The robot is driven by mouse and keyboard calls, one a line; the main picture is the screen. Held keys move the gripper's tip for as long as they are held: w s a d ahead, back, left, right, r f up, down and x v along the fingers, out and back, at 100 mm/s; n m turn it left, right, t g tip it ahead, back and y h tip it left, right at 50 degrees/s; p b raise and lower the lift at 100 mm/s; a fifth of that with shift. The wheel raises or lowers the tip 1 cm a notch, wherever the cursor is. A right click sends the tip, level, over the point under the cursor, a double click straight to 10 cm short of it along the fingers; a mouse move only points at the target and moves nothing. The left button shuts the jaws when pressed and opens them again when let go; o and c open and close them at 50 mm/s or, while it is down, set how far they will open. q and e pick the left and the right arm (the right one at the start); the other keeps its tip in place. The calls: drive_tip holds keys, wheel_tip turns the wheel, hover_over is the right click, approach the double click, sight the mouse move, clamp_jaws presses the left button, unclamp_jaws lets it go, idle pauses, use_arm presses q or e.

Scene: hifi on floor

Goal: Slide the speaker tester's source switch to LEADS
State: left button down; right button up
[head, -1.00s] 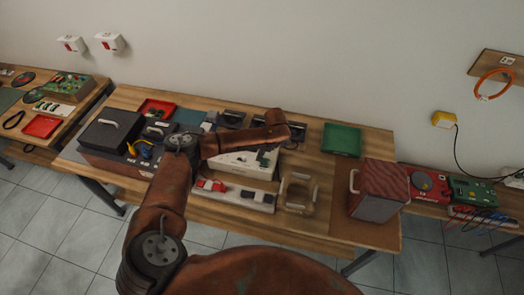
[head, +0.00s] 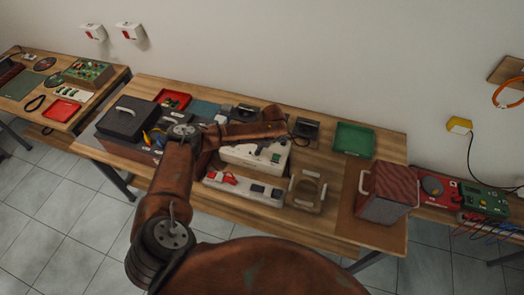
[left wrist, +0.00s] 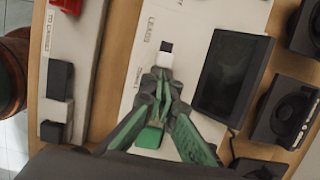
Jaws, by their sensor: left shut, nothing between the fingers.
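The speaker tester (head: 240,155) is a cream box with a flat panel on the middle bench; my left arm partly covers it in the head view. In the left wrist view its panel (left wrist: 200,25) carries the printed word LEADS. Below that word is the source switch (left wrist: 164,59), a small white knob with a short dark stretch of slot on its LEADS side. My left gripper (left wrist: 160,76) has green fingers, shut and empty, with the tips right at the knob's side away from LEADS. I cannot tell whether they touch. A second label is partly hidden by the fingers. My right gripper is out of view.
A dark screen (left wrist: 233,73) and a green button (left wrist: 148,138) are close to the fingers. A long pale unit (head: 240,188) with red and black parts lies in front of the tester. A wooden frame (head: 305,188), green tray (head: 354,140) and red speaker box (head: 383,192) stand to the right.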

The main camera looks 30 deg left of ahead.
use_arm(q)
drive_tip(key=shift+s+a+r, duration=0.1)
drive_tip(key=shift+s+a, duration=0.1)
drive_tip(key=shift+a, duration=0.6)
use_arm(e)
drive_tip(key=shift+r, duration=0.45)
use_arm(q)
drive_tip(key=shift+d, duration=0.15)
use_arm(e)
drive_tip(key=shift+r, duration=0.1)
use_arm(q)
drive_tip(key=shift+d+p, duration=0.3)
drive_tip(key=shift+p, duration=0.15)
drive_tip(key=d, duration=0.1)
drive_tip(key=d+p, duration=0.1)
drive_tip(key=d, duration=0.1)
drive_tip(key=shift+w+r+p, duration=0.1)
drive_tip(key=shift+w+p, duration=0.2)
drive_tip(key=shift+w, duration=0.05)
drive_tip(key=v, duration=0.9)
drive_tip(key=shift+w+d+r+b, duration=0.15)
drive_tip(key=shift+d+r+b, duration=0.05)
drive_tip(key=shift+r+b, duration=0.2)
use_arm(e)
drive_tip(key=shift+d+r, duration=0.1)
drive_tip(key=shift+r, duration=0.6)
